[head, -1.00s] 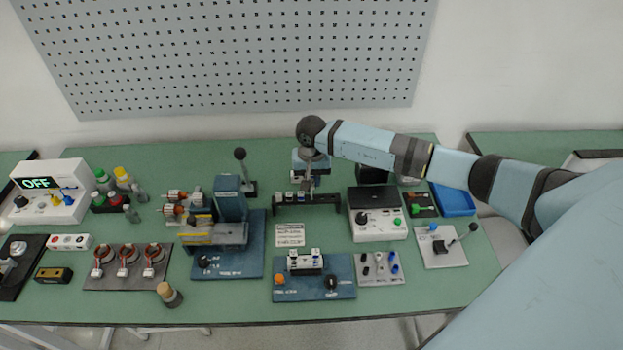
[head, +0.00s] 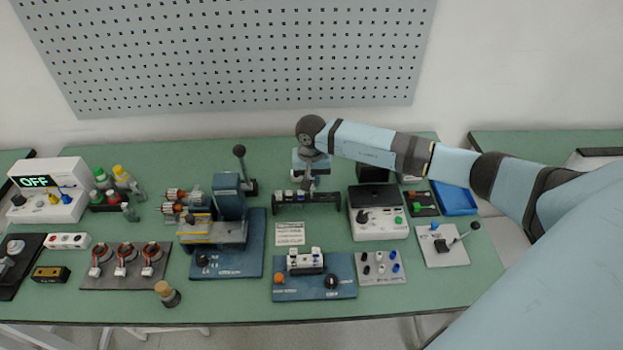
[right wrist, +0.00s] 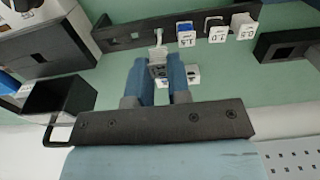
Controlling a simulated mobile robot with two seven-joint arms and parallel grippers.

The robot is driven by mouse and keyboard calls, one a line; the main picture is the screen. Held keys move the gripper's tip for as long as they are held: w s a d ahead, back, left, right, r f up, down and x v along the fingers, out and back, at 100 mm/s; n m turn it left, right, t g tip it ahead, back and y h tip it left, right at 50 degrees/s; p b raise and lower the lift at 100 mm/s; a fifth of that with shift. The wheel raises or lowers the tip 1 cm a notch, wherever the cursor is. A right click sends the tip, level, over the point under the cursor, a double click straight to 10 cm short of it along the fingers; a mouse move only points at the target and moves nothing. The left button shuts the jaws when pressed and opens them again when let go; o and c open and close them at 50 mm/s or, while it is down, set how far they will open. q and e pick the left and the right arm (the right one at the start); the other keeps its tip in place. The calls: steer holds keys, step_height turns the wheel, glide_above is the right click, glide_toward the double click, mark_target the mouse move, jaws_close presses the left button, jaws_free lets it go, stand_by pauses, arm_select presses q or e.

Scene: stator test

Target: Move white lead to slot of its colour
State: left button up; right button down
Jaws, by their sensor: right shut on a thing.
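My right gripper (head: 308,184) is above the black rack (head: 322,205) in the middle of the table. In the right wrist view its two blue fingers (right wrist: 158,85) are shut on a small whitish lead end (right wrist: 157,58), close beside the black rack (right wrist: 120,38). Part of the lead is hidden between the fingers. Several white labelled blocks sit along the rack, including one with a blue mark (right wrist: 186,38) and two others (right wrist: 215,30) (right wrist: 243,26). Another white piece (right wrist: 193,76) shows just beside the fingers. My left gripper is not in view.
A blue base with white terminals (head: 345,290) and a grey plate with coloured plugs (head: 380,278) stand in front of the rack. A white box with a black knob (head: 380,231) is to its right, a blue press (head: 228,200) to its left.

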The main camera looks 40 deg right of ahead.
mark_target(312, 189)
steer(key=shift+f, duration=0.1)
steer(key=shift+f+b, duration=0.95)
steer(key=shift+b, duration=0.1)
steer(key=shift+f+b, duration=0.95)
steer(key=c, duration=1)
jaws_free()
steer(key=shift+s+r, duration=0.1)
steer(key=shift+a, duration=0.1)
